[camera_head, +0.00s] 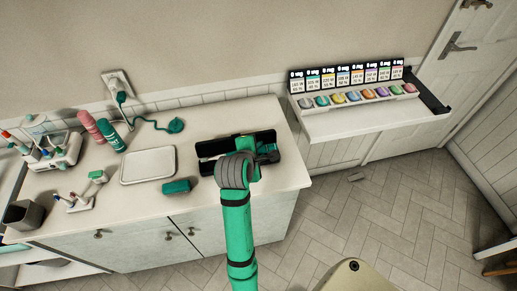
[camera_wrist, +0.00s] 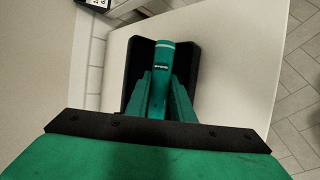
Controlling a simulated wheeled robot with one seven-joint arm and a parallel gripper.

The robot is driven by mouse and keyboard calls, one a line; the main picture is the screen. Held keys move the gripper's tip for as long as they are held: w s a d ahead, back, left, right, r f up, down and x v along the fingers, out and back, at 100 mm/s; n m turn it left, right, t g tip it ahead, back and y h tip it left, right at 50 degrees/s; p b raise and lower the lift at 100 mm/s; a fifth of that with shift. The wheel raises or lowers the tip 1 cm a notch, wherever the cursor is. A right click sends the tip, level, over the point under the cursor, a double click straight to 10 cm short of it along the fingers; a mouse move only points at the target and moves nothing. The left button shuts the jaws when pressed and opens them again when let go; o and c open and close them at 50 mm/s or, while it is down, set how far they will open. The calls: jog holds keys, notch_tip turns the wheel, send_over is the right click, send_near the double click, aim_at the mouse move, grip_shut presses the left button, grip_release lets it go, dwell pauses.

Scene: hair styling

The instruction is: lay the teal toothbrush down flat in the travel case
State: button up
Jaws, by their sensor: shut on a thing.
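The black travel case (camera_head: 209,146) lies open on the counter, towards its right end. My gripper (camera_head: 252,156) is over the right part of the case in the head view and hides much of its inside. In the wrist view my gripper (camera_wrist: 160,95) has its two green fingers shut on the teal toothbrush (camera_wrist: 164,58), whose rounded teal end with a pale ring points away from me. The dark case (camera_wrist: 190,60) lies beneath and around that end. Whether the toothbrush touches the case floor I cannot tell.
A white tray (camera_head: 147,165) and a teal box-shaped item (camera_head: 176,187) are left of the case. A wall shelf with coloured items (camera_head: 370,120) is at the right. The counter right of the case is narrow.

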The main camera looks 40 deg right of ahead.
jog(key=o, duration=1)
jog(key=shift+a+r, duration=0.1)
jog(key=v, duration=1)
jog(key=shift+s+a+r, duration=0.15)
jog(key=shift+s+a, duration=0.05)
jog(key=shift+a, duration=0.05)
